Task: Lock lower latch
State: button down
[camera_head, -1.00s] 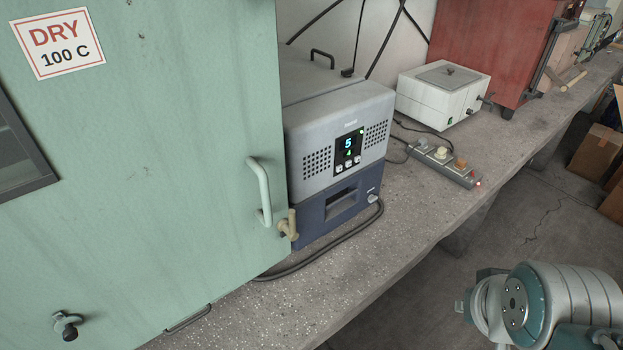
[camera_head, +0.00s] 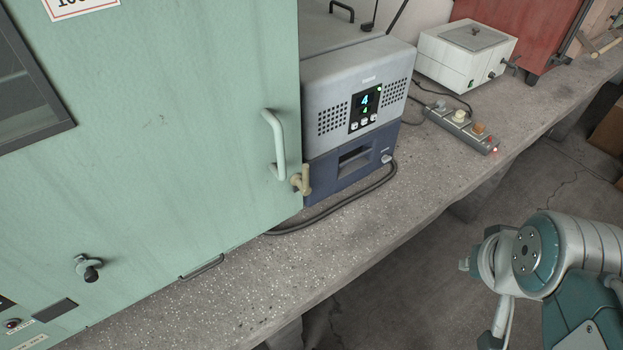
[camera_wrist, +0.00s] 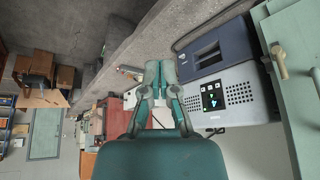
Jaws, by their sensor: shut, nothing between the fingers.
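A tan latch (camera_head: 301,180) sits at the right edge of the green cabinet door (camera_head: 200,130), just below and right of the pale door handle (camera_head: 274,145). The same latch (camera_wrist: 279,62) shows at the upper right in the wrist view, beside the green door (camera_wrist: 300,110). My gripper (camera_wrist: 160,64) is shut and empty in the wrist view, well to the left of the latch and apart from it. In the head view my arm is at the lower right, off the bench, and the fingertips do not clearly show.
A grey and blue device (camera_head: 358,110) with a lit display stands right beside the cabinet, and a black cable (camera_head: 335,212) curves before it. A power strip (camera_head: 462,128) and white box (camera_head: 466,52) stand farther along the concrete bench (camera_head: 270,280). The bench front is clear.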

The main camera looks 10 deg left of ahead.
jog(key=w+a+f+g+y, duration=0.5)
jog(key=w+a+g+y, duration=0.2)
jog(key=a+y, duration=0.3)
jog(key=w+a+f+t+y, duration=0.1)
jog(key=w+t+y, duration=0.1)
jog(key=w, duration=0.4)
jog(key=w+a+f+m+t+y, duration=0.1)
jog(key=w+f+t+y, duration=0.1)
jog(key=w+y, duration=0.3)
jog(key=shift+w+a, duration=0.25)
jog(key=shift+w, duration=0.8)
jog(key=s+a, duration=0.1)
jog(key=a, duration=1.2)
jog(key=shift+s, duration=0.15)
